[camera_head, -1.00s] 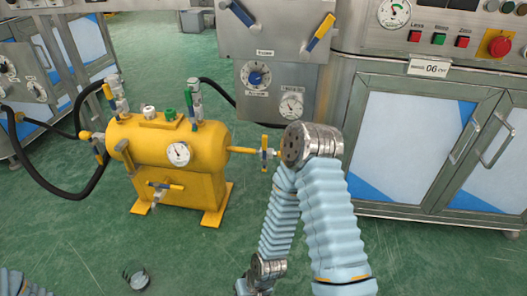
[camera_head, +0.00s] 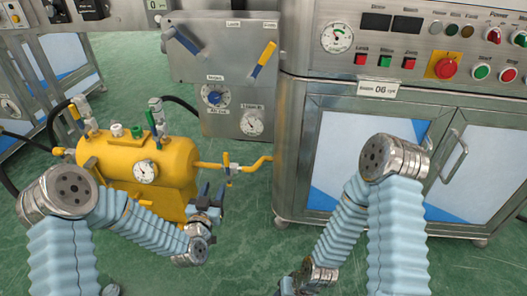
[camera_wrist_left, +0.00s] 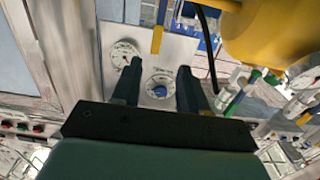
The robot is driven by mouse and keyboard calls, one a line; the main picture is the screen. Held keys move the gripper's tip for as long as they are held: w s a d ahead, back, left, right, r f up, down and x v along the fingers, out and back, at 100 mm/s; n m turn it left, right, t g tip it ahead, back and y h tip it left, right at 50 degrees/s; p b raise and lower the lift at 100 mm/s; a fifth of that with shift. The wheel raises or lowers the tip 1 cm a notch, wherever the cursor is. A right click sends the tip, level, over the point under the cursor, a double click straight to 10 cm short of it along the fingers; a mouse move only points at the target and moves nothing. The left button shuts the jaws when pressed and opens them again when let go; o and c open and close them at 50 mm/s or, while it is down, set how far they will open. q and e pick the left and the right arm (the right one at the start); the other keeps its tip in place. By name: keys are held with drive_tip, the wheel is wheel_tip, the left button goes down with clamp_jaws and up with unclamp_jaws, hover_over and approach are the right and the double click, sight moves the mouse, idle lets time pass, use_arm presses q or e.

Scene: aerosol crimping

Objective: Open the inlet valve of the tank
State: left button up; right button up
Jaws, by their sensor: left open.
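The yellow tank (camera_head: 130,160) stands on the green floor, partly hidden by my left arm. A valve with an upright yellow handle (camera_head: 229,170) sits on the pipe right of the tank. Other valves stand on its top, such as one with a green part (camera_head: 155,118). No label shows which one is the inlet. My left gripper (camera_head: 214,198) is open and empty, in front of the tank's right end, below the pipe valve and apart from it. In the left wrist view its dark fingers (camera_wrist_left: 158,88) are spread, with the tank (camera_wrist_left: 268,35) at upper right. My right gripper is not visible.
A grey panel (camera_head: 190,72) with a blue knob (camera_head: 216,97), a gauge (camera_head: 252,123) and a yellow handle (camera_head: 263,60) stands behind the tank. A steel cabinet (camera_head: 290,150) closes off the right. Black hoses run behind the tank.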

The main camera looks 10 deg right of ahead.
sight(225, 161)
use_arm(q)
drive_tip(key=x, duration=1.4)
drive_tip(key=shift+d+r, duration=0.3)
drive_tip(key=shift+r, duration=0.1)
clamp_jaws()
